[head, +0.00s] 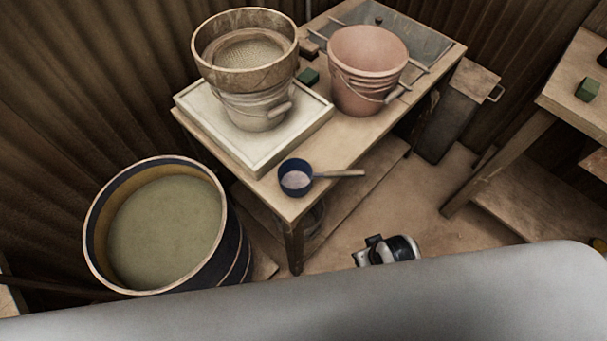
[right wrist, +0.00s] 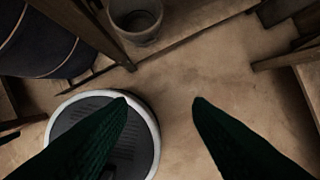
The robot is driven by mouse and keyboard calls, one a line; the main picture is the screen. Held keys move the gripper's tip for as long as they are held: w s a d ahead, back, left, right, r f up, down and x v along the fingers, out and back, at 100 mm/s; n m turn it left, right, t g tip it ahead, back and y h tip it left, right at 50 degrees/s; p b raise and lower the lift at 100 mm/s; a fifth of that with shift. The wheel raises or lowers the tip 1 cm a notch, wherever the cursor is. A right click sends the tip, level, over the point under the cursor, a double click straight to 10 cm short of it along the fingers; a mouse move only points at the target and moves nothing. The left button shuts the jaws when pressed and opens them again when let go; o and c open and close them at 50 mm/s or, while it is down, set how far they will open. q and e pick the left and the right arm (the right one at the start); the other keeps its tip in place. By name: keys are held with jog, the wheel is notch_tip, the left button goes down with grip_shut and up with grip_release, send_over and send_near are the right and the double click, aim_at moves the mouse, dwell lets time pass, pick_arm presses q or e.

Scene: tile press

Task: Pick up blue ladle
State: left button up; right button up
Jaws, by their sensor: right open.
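The blue ladle (head: 296,180) rests near the front corner of the wooden table (head: 352,150). Its dark blue bowl holds something pale, and its light wooden handle points right, past the table's edge. My right gripper (right wrist: 161,101) is open and empty in the right wrist view, its two dark green fingers spread over the floor. The ladle is not visible in that view. In the head view a black and white part, which seems to be of my right arm, shows below the table's front edge, apart from the ladle; its fingers cannot be made out. My left gripper is not in view.
A dark barrel (head: 236,235) of murky liquid stands left of the table. On the table are a pale tray (head: 305,135) with a bucket and sieve (head: 200,62), and a pink bucket (head: 365,75). A grey bucket (right wrist: 135,22) stands below.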

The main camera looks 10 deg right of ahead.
notch_tip(320, 180, up, 10)
jog(key=w+p, duration=0.1)
notch_tip(320, 180, up, 11)
jog(key=n+y, duration=0.4)
jog(key=n, duration=1.1)
send_over(334, 173)
jog(key=s+d, duration=0.3)
jog(key=d, duration=0.1)
jog(key=p+x, duration=0.1)
jog(key=x, duration=0.5)
jog(key=shift+a+f, duration=0.25)
jog(key=x, duration=0.2)
jog(key=p+x, duration=0.1)
jog(key=x, duration=0.1)
jog(key=shift+w, duration=0.35)
jog(key=shift+w+a+f, duration=0.1)
jog(key=shift+a+f, duration=0.1)
jog(key=shift+f, duration=0.35)
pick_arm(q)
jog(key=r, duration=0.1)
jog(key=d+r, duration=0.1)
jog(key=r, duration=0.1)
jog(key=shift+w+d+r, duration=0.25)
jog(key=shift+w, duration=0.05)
pick_arm(e)
grip_shut()
